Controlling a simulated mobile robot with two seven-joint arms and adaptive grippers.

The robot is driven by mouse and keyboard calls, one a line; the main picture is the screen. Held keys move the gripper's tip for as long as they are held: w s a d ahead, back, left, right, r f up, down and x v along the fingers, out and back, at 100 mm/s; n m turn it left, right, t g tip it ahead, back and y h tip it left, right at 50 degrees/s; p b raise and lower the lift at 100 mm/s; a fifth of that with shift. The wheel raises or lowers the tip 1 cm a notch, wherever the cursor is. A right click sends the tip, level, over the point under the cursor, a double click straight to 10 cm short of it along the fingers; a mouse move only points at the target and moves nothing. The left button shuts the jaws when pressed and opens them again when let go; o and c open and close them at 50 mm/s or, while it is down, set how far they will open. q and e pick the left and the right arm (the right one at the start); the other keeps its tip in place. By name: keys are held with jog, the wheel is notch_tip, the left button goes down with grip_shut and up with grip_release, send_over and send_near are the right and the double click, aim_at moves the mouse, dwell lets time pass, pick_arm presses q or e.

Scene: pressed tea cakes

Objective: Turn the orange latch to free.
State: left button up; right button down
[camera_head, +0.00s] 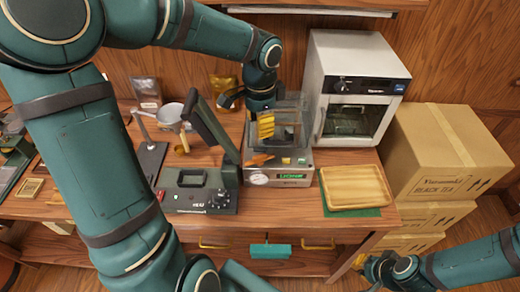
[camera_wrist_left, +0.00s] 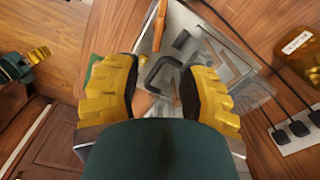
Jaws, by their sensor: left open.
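The orange latch (camera_head: 257,160) lies low on the front of the clear-walled machine (camera_head: 281,173), beside a green display. In the left wrist view an orange bar, which looks like the latch (camera_wrist_left: 161,22), stands at the top, beyond the fingertips. My left gripper (camera_head: 265,126) is at the machine's clear box, above the latch and apart from it. In the left wrist view its yellow fingers (camera_wrist_left: 158,95) are spread, with a black bracket seen between them and nothing held. My right gripper (camera_head: 372,268) is low at the right, away from the machine; its jaw state is unclear.
A dark green heat press (camera_head: 200,190) with a raised arm stands left of the machine. A wooden tray (camera_head: 355,188) on a green mat lies to its right. A white oven (camera_head: 352,90) stands behind the tray. Cardboard boxes (camera_head: 440,150) are stacked at the far right.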

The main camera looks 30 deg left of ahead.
aim_at(260, 156)
pick_arm(q)
notch_tip(260, 156, down, 13)
jog(key=shift+f+b, duration=0.15)
jog(key=shift+b, duration=0.85)
grip_shut()
